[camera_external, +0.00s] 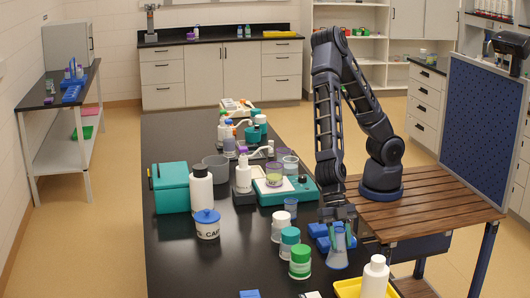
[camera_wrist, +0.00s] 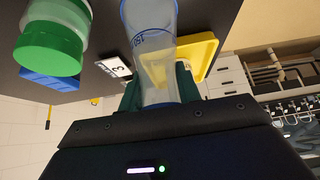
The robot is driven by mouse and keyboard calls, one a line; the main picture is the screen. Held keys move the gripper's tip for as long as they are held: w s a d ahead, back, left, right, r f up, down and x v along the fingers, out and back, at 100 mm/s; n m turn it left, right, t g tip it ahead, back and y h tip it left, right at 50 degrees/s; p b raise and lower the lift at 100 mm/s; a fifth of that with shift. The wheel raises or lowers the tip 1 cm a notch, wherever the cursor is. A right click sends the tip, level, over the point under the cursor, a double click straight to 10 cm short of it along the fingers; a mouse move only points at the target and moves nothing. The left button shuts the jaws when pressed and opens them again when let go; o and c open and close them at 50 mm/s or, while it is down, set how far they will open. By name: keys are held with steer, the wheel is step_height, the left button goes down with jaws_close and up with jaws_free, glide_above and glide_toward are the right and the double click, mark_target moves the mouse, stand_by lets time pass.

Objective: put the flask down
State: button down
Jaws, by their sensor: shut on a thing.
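The flask (camera_external: 337,258) is clear and bluish, with a wide lower part. It is at the near right of the black bench (camera_external: 240,270), below my gripper (camera_external: 338,213). In the wrist view the flask (camera_wrist: 152,50) stands between my two dark fingers (camera_wrist: 158,88), which are shut on its narrow part, and a blue 150 mark shows. In the external view it looks upright. I cannot tell whether its base touches the bench.
A green-capped jar (camera_external: 300,262) stands close left of the flask, with a teal-capped jar (camera_external: 289,242) behind it. A blue rack (camera_external: 322,232) is right by my gripper. A yellow tray (camera_external: 347,287) with a white bottle (camera_external: 375,277) is in front. Bench is clearer at front left.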

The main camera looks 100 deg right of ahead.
mark_target(341, 255)
steer(key=shift+f, duration=1.5)
steer(key=shift+f, duration=0.15)
steer(key=c, duration=1)
jaws_free()
steer(key=v, duration=1.2)
steer(key=shift+d, duration=0.1)
